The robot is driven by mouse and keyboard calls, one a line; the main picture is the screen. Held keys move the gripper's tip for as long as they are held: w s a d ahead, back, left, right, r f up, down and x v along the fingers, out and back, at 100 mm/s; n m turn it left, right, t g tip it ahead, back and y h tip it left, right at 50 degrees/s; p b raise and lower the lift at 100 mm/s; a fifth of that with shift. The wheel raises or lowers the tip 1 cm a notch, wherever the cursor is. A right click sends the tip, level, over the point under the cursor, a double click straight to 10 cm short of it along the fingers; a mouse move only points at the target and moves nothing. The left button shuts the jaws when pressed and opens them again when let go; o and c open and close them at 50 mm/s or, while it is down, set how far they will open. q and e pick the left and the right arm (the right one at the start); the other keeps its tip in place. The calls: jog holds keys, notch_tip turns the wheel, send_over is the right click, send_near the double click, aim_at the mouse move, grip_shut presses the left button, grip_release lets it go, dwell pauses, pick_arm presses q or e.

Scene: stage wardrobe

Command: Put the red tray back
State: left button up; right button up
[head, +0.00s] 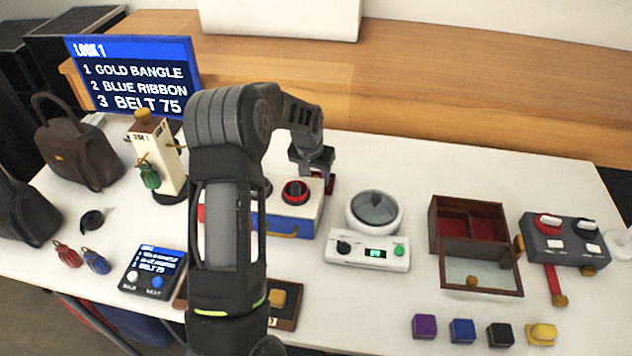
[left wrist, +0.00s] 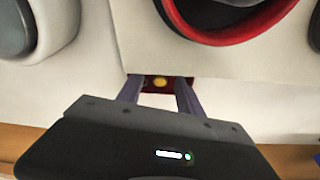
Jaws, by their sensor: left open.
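A white box (head: 312,196) with a red-ringed black knob stands mid-table, partly behind my left arm. The red tray (head: 329,184) shows as a small dark red piece at its back right, mostly hidden by the gripper. In the left wrist view the red tray (left wrist: 146,81) is a narrow red front with a round gold knob (left wrist: 160,83), at the box's edge. My left gripper (head: 317,172) is open, and its fingers (left wrist: 158,91) stand on either side of the gold knob. Contact cannot be told. My right gripper is not in view.
A blue drawer front (head: 288,225) faces forward on the box. A scale (head: 368,250) stands close to its right, then a dark red jewellery case (head: 432,225) and a grey switch box (head: 563,254). A screen (head: 140,75) and a brown bag (head: 75,150) stand left.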

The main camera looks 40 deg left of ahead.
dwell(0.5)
pick_arm(q)
grip_shut()
dwell(0.4)
